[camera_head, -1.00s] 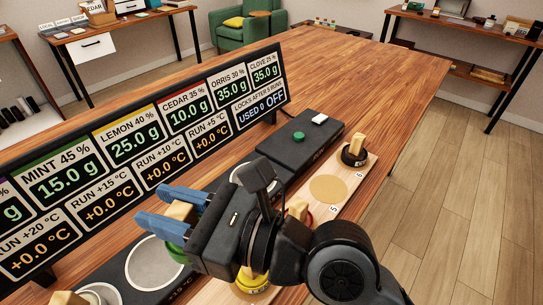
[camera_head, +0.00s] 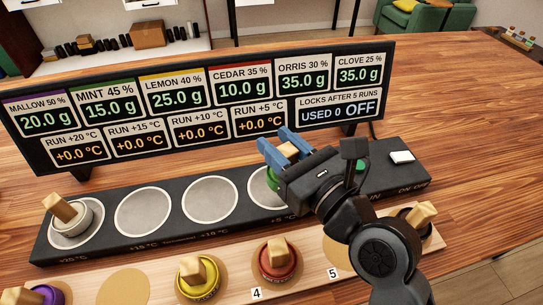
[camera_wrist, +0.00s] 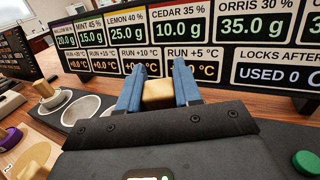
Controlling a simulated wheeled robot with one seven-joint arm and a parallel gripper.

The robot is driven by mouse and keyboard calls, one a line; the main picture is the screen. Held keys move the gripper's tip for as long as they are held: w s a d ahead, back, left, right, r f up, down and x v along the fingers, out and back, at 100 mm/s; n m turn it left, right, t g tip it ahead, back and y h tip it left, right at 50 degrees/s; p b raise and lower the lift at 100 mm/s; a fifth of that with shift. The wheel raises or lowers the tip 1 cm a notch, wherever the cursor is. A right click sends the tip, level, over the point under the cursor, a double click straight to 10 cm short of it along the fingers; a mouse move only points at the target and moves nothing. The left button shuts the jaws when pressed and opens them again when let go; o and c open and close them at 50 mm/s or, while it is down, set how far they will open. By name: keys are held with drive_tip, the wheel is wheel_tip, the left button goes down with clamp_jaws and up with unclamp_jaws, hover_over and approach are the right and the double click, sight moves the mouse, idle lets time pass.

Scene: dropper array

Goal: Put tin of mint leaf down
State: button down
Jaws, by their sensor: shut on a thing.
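The tin of mint leaf (camera_head: 271,180) shows as a sliver of green rim in the head view, mostly hidden behind my gripper. My gripper (camera_head: 289,146) is shut on its wooden knob, which also shows between the blue fingers in the wrist view (camera_wrist: 158,94). The tin is at the fourth round pad (camera_head: 258,199), marked +5 °C, on the dark dropper bar (camera_head: 108,248). I cannot tell whether it touches the pad. The second pad (camera_head: 142,212) and third pad (camera_head: 213,202) are empty.
A pale tin (camera_head: 76,228) sits on the leftmost pad. A wooden rack (camera_head: 226,290) in front holds yellow (camera_head: 199,283), red (camera_head: 277,262), purple and dark tins, with an empty spot (camera_head: 123,288). The display panel (camera_head: 200,105) stands close behind the bar. A green button and white switch (camera_head: 401,157) are at right.

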drive_tip(key=shift+w+a+f+b, duration=0.35)
drive_tip(key=shift+w+f, duration=0.15)
drive_tip(key=shift+f, duration=0.55)
drive_tip(key=shift+w+a+f+b, duration=0.25)
drive_tip(key=shift+w+f, duration=0.3)
drive_tip(key=shift+f, duration=0.45)
drive_tip(key=shift+w+a+f+b, duration=0.25)
drive_tip(key=shift+w+a+f, duration=0.2)
drive_tip(key=shift+f, duration=0.6)
drive_tip(key=shift+f, duration=0.1)
drive_tip(key=c, duration=0.8)
unclamp_jaws()
drive_tip(key=shift+d+f, duration=0.1)
drive_tip(key=v, duration=0.6)
drive_tip(key=b+v, duration=0.1)
drive_tip(key=v, duration=0.5)
drive_tip(key=shift+r+b, duration=0.25)
drive_tip(key=shift+b, duration=0.05)
